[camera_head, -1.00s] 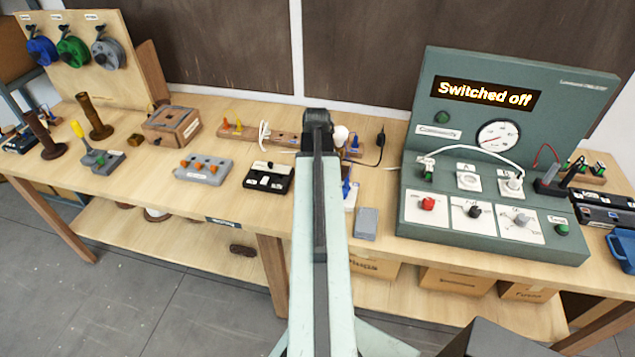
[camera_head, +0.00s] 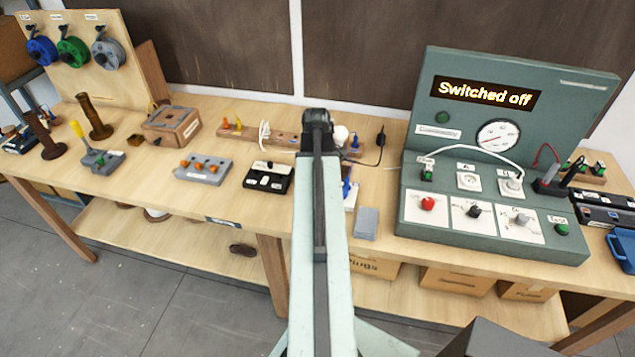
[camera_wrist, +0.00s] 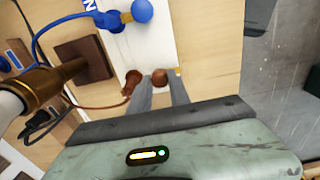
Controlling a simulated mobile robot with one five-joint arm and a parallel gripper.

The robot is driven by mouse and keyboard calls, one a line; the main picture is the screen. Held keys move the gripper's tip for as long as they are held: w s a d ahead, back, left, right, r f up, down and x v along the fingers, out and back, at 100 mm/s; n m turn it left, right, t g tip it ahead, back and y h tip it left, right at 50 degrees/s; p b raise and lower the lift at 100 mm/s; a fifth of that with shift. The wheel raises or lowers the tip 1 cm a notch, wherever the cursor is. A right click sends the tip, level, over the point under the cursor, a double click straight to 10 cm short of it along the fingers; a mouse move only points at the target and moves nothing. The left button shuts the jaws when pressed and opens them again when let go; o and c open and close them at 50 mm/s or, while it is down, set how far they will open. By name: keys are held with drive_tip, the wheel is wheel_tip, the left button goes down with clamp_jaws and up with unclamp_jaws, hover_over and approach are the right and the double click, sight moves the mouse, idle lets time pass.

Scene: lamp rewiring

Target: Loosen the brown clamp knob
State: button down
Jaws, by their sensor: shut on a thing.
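In the wrist view, the round brown clamp knob (camera_wrist: 159,77) sits on a white block (camera_wrist: 148,45). My gripper (camera_wrist: 160,88) has its two grey fingers closed around the knob, one on each side. A brown terminal piece (camera_wrist: 132,82) with a brown cord running into it lies just left of the fingers. In the head view my own arm covers the knob and the gripper; only part of the white block (camera_head: 351,199) shows beside the arm.
Blue clamp parts (camera_wrist: 141,11) and a blue cord are beyond the knob. A brass lamp holder (camera_wrist: 45,86) with a white bulb stands at left. A grey block (camera_head: 366,223) and the green test panel (camera_head: 480,237), reading "Switched off", are right of my arm.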

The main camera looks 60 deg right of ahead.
drive_tip(key=shift+w, duration=0.2)
drive_tip(key=c, duration=1.5)
unclamp_jaws()
drive_tip(key=shift+f, duration=0.1)
wheel_tip(320, 180, up, 8)
drive_tip(key=p, duration=0.8)
